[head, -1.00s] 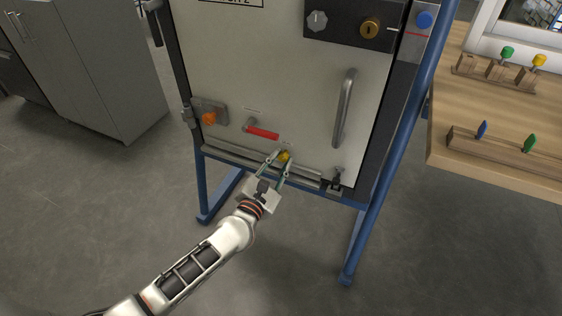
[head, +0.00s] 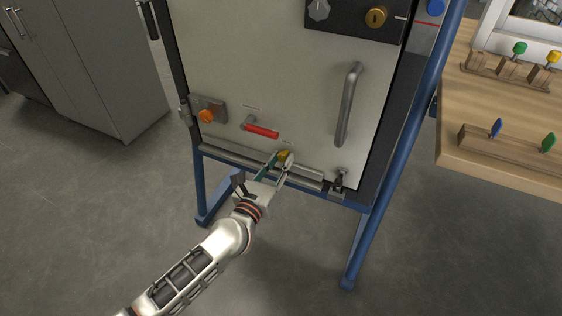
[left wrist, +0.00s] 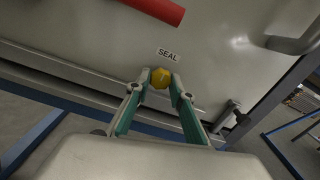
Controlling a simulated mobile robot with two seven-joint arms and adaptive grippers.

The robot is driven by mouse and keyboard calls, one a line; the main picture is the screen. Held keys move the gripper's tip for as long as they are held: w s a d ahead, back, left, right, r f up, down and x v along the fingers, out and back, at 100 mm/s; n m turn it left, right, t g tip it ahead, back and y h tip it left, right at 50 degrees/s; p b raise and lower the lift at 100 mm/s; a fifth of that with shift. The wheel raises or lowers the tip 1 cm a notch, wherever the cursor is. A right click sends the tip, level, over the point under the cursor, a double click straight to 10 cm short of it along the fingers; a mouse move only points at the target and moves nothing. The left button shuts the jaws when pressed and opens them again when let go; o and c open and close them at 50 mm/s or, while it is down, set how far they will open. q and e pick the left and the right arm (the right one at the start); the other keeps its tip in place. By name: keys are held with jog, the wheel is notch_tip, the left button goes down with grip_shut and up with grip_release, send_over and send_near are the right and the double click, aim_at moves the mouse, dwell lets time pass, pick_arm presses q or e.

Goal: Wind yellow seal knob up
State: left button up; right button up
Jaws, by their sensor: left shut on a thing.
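The yellow seal knob (head: 284,156) is low on the pale container door (head: 270,70). In the left wrist view the knob (left wrist: 160,77) sits under a "SEAL" label (left wrist: 168,54). My left gripper (head: 282,160) has its fingertips on either side of the knob, and in the left wrist view the gripper (left wrist: 160,80) is shut on it. The fingers partly cover the knob's sides. My right gripper is not in view.
A red handle (head: 262,131) is just above the knob, and an orange knob (head: 206,116) is at the left. A vertical grey handle (head: 348,105) and a latch (head: 340,180) are at the right. A blue frame (head: 400,150) carries the door.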

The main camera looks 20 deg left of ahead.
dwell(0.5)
pick_arm(q)
jog(key=o, duration=1.1)
jog(key=s, duration=1.2)
jog(key=shift+a, duration=0.2)
